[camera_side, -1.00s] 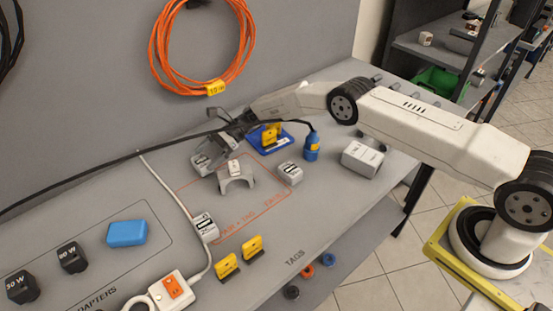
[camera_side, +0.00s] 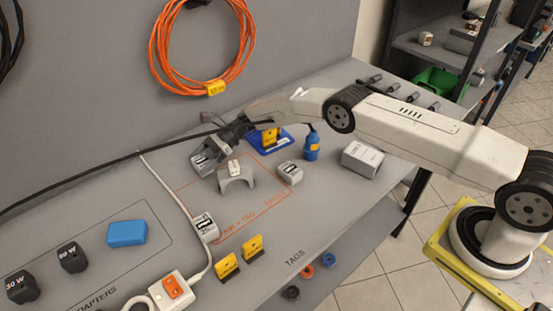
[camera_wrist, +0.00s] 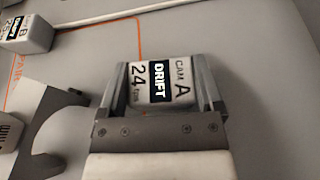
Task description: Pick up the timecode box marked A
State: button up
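The timecode box marked A (camera_wrist: 160,84) is between the two fingers of my gripper (camera_wrist: 165,90) in the wrist view. Its label reads CAM A, DRIFT and 24, and it faces the camera. The fingers lie close along both sides of the box and appear shut on it. In the side view the box (camera_side: 204,158) sits at the back of the bench, tilted, under my gripper (camera_side: 212,147). Whether it is clear of the bench I cannot tell.
A box marked B (camera_wrist: 27,33) is beside a white cable. A grey arched stand (camera_side: 236,181) is close to my gripper. Another grey box (camera_side: 290,172), a blue bottle (camera_side: 312,147) and a blue holder (camera_side: 286,145) stand to the right.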

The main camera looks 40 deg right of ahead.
aim_at(202, 160)
jog(key=shift+r, duration=0.15)
jog(key=shift+r, duration=1.55)
jog(key=shift+s+d+r, duration=0.25)
jog(key=shift+s+r, duration=0.65)
jog(key=shift+r, duration=0.15)
jog(key=s+d+r, duration=0.1)
jog(key=s+r, duration=0.1)
jog(key=s, duration=0.1)
jog(key=s+d+r, duration=0.1)
jog(key=s+r, duration=0.1)
jog(key=s, duration=0.1)
jog(key=s+d+r, duration=0.1)
jog(key=s+r, duration=0.2)
jog(key=s, duration=0.1)
jog(key=shift+s+d+r, duration=0.1)
jog(key=shift+s+r, duration=0.05)
jog(key=shift+s, duration=0.3)
jog(key=shift+s+d+r, duration=0.1)
jog(key=shift+s, duration=0.3)
jog(key=shift+s+a, duration=0.1)
jog(key=shift+a, duration=0.05)
